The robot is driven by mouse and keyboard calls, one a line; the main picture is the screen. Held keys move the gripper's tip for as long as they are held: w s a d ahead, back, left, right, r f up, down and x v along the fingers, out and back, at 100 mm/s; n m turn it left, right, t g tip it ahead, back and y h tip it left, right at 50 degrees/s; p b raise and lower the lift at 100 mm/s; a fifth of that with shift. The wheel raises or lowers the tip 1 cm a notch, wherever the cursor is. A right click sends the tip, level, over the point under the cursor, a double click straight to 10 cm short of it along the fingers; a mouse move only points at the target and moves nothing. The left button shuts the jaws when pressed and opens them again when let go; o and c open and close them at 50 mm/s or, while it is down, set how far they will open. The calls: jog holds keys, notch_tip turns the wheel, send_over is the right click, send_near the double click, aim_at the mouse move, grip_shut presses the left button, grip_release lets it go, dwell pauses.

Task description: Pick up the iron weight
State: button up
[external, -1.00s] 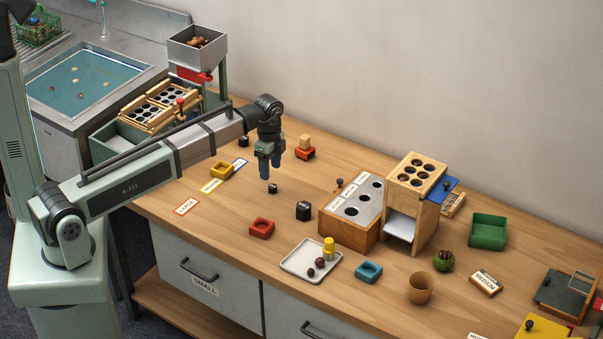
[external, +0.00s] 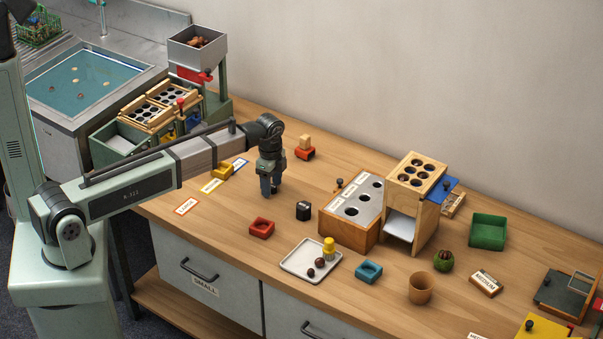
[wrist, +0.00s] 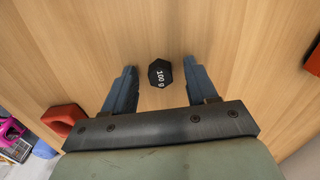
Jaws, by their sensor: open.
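A small black six-sided weight (wrist: 160,73) marked "100 g" lies on the wooden table in the wrist view. My gripper (wrist: 160,66) is open, with one blue-grey finger on either side of the weight and a gap visible on both sides.
A red dish (external: 262,228) lies in front of my gripper; a white tray (external: 290,268) is nearer the table's front edge. A wooden box with a holed metal top (external: 337,229) stands to the right. A red block with a wooden piece (external: 305,151) is behind.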

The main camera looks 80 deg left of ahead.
grip_shut()
dwell(0.4)
jog(key=shift+r, duration=0.1)
